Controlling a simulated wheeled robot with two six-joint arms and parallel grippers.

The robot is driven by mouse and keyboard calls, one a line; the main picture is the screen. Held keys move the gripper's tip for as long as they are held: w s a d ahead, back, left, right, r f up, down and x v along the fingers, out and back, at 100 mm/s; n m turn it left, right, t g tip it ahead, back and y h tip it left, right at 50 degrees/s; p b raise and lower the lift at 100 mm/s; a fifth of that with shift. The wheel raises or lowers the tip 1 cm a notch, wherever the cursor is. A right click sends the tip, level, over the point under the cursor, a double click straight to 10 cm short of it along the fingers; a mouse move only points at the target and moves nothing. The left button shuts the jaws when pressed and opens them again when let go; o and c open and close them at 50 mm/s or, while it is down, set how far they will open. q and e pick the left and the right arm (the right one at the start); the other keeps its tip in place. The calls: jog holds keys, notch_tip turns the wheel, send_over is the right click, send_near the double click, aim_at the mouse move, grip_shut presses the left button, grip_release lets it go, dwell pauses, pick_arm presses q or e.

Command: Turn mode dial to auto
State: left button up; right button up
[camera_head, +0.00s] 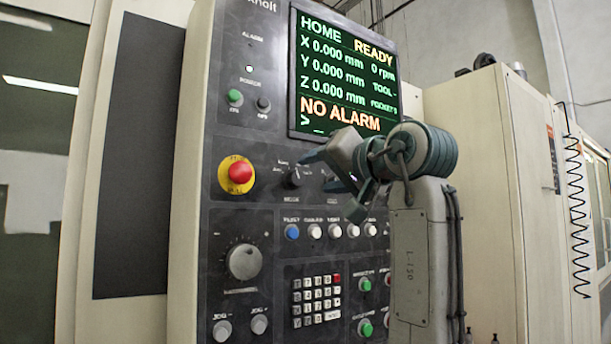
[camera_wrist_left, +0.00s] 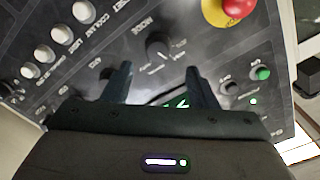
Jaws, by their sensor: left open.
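The mode dial (camera_head: 291,177) is a small black knob on the dark control panel, above the word MODE. In the head view its pale pointer mark seems to lean up and right; the small position labels are too blurred to read surely. My left gripper (camera_head: 328,182) is open just to the right of the dial, its fingers toward the panel. In the left wrist view the dial (camera_wrist_left: 158,45) stands ahead of my left gripper (camera_wrist_left: 158,76), roughly between the two spread fingers, with nothing held. A second knob beside it is partly hidden by the gripper. My right gripper is not in view.
A red emergency stop (camera_head: 239,173) on a yellow base sits left of the dial. A row of buttons (camera_head: 314,231) runs below. A large feed knob (camera_head: 244,262) and keypad (camera_head: 316,299) are lower. The screen (camera_head: 346,75) above reads READY and NO ALARM.

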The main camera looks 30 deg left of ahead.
aim_at(299, 178)
pick_arm(q)
jog(key=x, duration=0.5)
jog(key=shift+w, duration=0.2)
jog(key=shift+p+x, duration=0.35)
jog(key=shift+x, duration=0.45)
jog(key=shift+f, duration=0.1)
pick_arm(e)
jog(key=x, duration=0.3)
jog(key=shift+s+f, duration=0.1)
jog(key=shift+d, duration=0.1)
pick_arm(q)
jog(key=c, duration=1)
